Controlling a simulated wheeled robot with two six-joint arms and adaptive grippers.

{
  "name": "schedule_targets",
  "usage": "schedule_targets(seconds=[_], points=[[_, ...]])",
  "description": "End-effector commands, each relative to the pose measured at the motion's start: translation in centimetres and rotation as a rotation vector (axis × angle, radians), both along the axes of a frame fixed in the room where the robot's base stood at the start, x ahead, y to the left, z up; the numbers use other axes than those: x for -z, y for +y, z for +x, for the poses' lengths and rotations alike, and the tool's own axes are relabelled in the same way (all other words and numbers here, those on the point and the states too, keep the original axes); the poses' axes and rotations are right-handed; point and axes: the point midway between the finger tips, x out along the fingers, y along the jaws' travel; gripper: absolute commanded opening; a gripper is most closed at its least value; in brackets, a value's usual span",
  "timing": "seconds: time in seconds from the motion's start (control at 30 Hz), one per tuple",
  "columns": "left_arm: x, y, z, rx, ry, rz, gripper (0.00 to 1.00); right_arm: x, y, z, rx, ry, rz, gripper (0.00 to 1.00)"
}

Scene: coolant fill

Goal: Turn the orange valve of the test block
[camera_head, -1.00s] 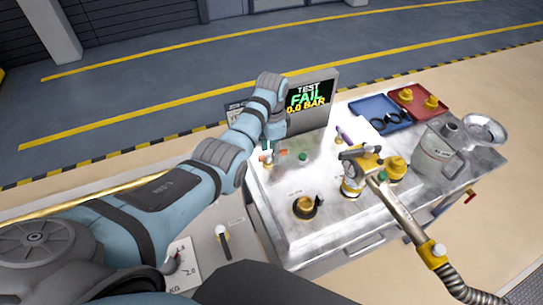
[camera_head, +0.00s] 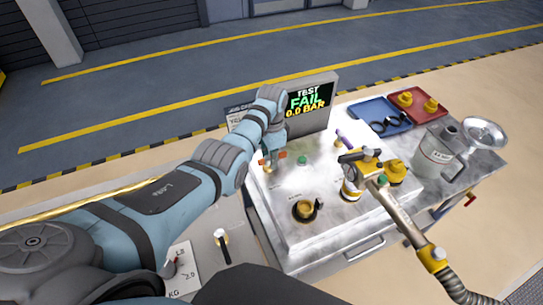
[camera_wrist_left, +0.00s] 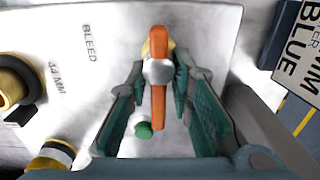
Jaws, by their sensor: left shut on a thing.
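The orange valve (camera_head: 281,156) is on the far left part of the test block's pale top plate (camera_head: 318,178). In the left wrist view its long orange handle (camera_wrist_left: 158,105) runs up and down the picture, with a silver hub in the middle. My left gripper (camera_head: 272,160) is at the valve, its teal fingers (camera_wrist_left: 160,100) on either side of the handle and shut on it. In the head view the fingers partly hide the handle. My right gripper is not in view.
A screen (camera_head: 308,97) behind the valve reads TEST FAIL 0.0 BAR. A green knob (camera_head: 302,160) is close by. A hose nozzle (camera_head: 400,210), a metal jug (camera_head: 434,150), a blue tray (camera_head: 366,108) and a red tray (camera_head: 416,113) are to the right.

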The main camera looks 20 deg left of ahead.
Motion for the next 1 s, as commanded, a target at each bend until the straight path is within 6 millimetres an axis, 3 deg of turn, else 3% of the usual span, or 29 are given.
schedule_targets(seconds=[0.07,0.1,0.2,0.57,0.67,1.0], points=[[0.1,0.0,0.1,0.001,-0.004,0.000,0.00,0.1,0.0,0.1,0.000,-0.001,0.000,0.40],[0.1,0.0,0.1,0.001,-0.004,0.000,0.22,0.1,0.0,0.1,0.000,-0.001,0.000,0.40],[0.1,0.0,0.1,0.001,-0.004,0.000,0.38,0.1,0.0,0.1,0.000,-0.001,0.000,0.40],[-0.4,0.0,0.1,0.001,-0.006,0.000,0.39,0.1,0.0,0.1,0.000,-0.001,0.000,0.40],[-2.0,0.0,0.2,0.001,-0.008,0.001,0.39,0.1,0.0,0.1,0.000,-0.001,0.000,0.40],[-10.7,0.0,0.2,0.001,-0.008,0.001,0.39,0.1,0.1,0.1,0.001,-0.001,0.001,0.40]])
